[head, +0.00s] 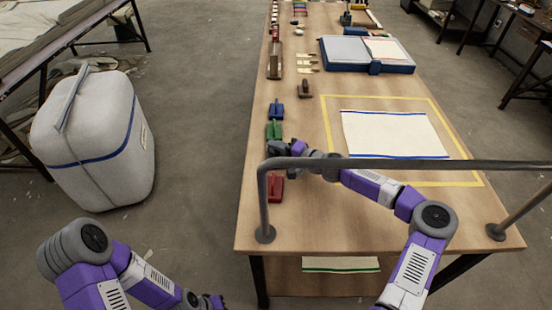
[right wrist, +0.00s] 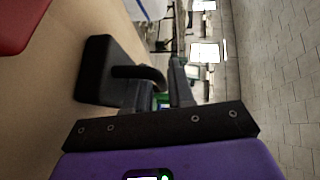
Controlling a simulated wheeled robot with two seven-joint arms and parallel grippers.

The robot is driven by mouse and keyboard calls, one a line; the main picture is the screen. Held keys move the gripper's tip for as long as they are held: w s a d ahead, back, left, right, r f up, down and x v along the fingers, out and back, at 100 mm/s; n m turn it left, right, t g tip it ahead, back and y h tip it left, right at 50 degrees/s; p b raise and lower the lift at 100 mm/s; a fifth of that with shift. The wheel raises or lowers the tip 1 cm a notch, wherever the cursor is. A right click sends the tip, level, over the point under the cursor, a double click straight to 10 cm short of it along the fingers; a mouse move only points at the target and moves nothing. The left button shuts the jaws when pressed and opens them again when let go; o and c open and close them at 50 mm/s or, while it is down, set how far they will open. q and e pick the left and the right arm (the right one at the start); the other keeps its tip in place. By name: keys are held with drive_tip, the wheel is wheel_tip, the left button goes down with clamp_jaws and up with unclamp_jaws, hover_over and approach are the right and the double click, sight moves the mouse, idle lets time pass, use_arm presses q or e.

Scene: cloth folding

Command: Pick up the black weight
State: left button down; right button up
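The black weight (right wrist: 96,72) stands on the table in the right wrist view, with its curved handle (right wrist: 140,72) toward the fingers. My right gripper (right wrist: 163,88) is at the handle, its fingers apart with a narrow gap showing between them. Whether a finger touches the handle I cannot tell. In the head view my right gripper (head: 276,149) is at the table's left side, between the green and red weights, and hides most of the black one. My left gripper (head: 212,301) is at the bottom edge, mostly cut off, away from the table.
A red weight (head: 275,187) is nearer, and green (head: 274,130) and blue (head: 277,110) weights are farther along the table (head: 310,222). A grey rail (head: 350,164) crosses the near end. A white cloth (head: 394,135) lies inside a yellow outline to the right.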

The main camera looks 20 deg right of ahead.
drive_tip(key=shift+w, duration=0.15)
clamp_jaws()
idle(1.3)
drive_tip(key=shift+a+r, duration=0.1)
drive_tip(key=shift+r, duration=0.1)
